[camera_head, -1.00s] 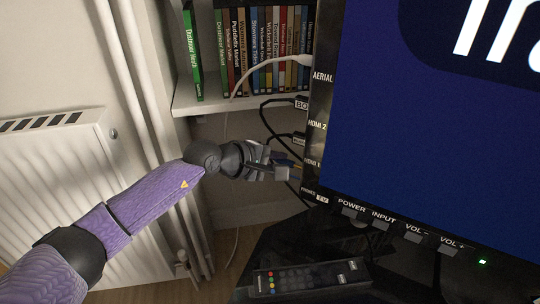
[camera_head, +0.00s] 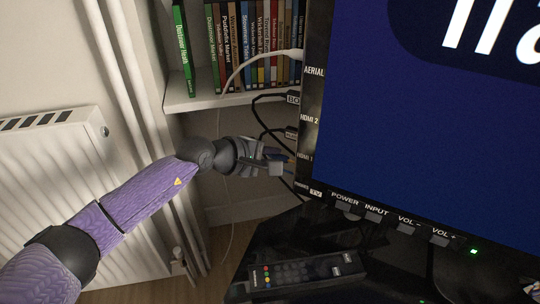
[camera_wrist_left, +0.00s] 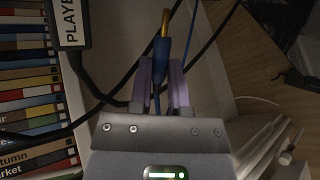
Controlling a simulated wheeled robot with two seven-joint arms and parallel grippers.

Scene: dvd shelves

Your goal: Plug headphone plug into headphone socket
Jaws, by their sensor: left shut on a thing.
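The headphone plug (camera_wrist_left: 162,45) has a blue body and a gold tip, and it shows in the left wrist view. My left gripper (camera_wrist_left: 164,85) is shut on its blue body, with the gold tip pointing away past the fingertips. In the head view my left gripper (camera_head: 274,162) is beside the TV's left edge, near the lower labels, and the plug is mostly hidden there. The TV's side panel (camera_head: 307,130) carries labels for AERIAL, HDMI 2, HDMI 1 and a partly legible one at the bottom. The socket opening itself is not visible. My right gripper is not in view.
Black cables (camera_head: 262,118) and a white aerial cable (camera_head: 245,66) run near my gripper. DVD cases (camera_head: 250,45) stand on a white shelf (camera_head: 215,98) behind. A remote (camera_head: 304,272) lies on the black stand below. A radiator (camera_head: 45,190) is at the left.

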